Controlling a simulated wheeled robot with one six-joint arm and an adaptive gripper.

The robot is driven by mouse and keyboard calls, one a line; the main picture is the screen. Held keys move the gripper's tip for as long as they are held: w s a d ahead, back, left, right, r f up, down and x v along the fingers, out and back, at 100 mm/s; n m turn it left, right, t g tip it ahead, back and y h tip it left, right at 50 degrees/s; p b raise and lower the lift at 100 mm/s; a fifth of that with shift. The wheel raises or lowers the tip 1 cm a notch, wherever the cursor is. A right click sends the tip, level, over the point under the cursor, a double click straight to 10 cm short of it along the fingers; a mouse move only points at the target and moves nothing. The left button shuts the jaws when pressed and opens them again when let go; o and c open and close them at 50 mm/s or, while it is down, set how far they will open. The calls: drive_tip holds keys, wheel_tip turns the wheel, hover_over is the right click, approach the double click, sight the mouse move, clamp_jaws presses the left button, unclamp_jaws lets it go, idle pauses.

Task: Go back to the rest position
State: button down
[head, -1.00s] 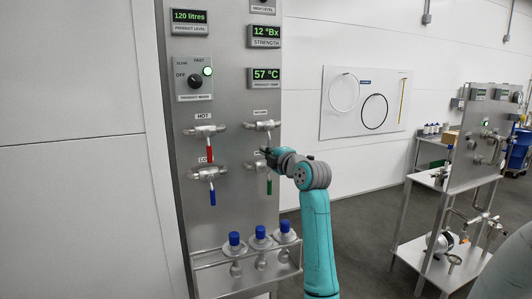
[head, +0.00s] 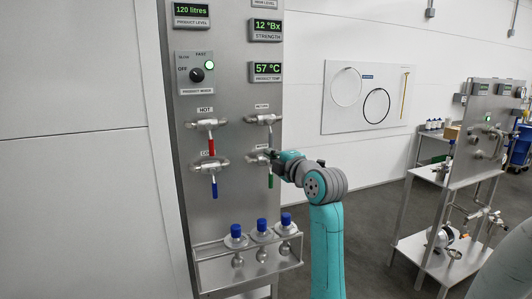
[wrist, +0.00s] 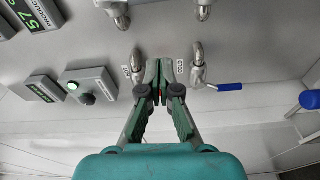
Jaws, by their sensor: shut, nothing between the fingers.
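My gripper (head: 271,156) is shut and empty in front of the steel control panel (head: 230,90), beside the lower right valve. That valve's green handle (head: 270,181) hangs down below it; the gripper partly hides the valve body. I cannot tell in the head view whether they touch. In the wrist view my shut gripper (wrist: 160,75) points at the panel between two valves. One of them, labelled cold, has a blue handle (wrist: 229,87).
A red handle (head: 211,146) hangs from the hot valve at upper left. A rack (head: 245,267) below holds three blue-capped bottles. A second steel panel stand (head: 480,130) is at right. Grey floor (head: 375,225) lies open between.

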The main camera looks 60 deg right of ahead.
drive_tip(key=shift+s, duration=0.1)
idle(0.6)
drive_tip(key=a+f+m+y, duration=0.1)
drive_tip(key=a+f+m, duration=0.1)
drive_tip(key=a+f, duration=0.55)
drive_tip(key=a+f+m, duration=0.2)
drive_tip(key=a+f, duration=0.3)
drive_tip(key=f, duration=0.6)
drive_tip(key=a+f+m+y, duration=0.1)
drive_tip(key=a+f+m, duration=0.1)
drive_tip(key=a+f, duration=0.55)
drive_tip(key=s+a+f+m+y, duration=0.2)
drive_tip(key=s+a+f+m, duration=0.1)
drive_tip(key=s+a+f, duration=0.8)
drive_tip(key=s+a+m+y, duration=0.1)
drive_tip(key=s+a, duration=0.3)
drive_tip(key=s, duration=0.4)
drive_tip(key=s+a+f+m+g+y, duration=0.1)
drive_tip(key=s+a, duration=0.4)
drive_tip(key=s, duration=0.4)
drive_tip(key=s+a+f+y, duration=0.1)
drive_tip(key=s+a, duration=0.3)
drive_tip(key=s, duration=0.5)
drive_tip(key=shift+a+m+g+y, duration=0.3)
drive_tip(key=shift+m+y, duration=0.1)
drive_tip(key=shift+y, duration=0.1)
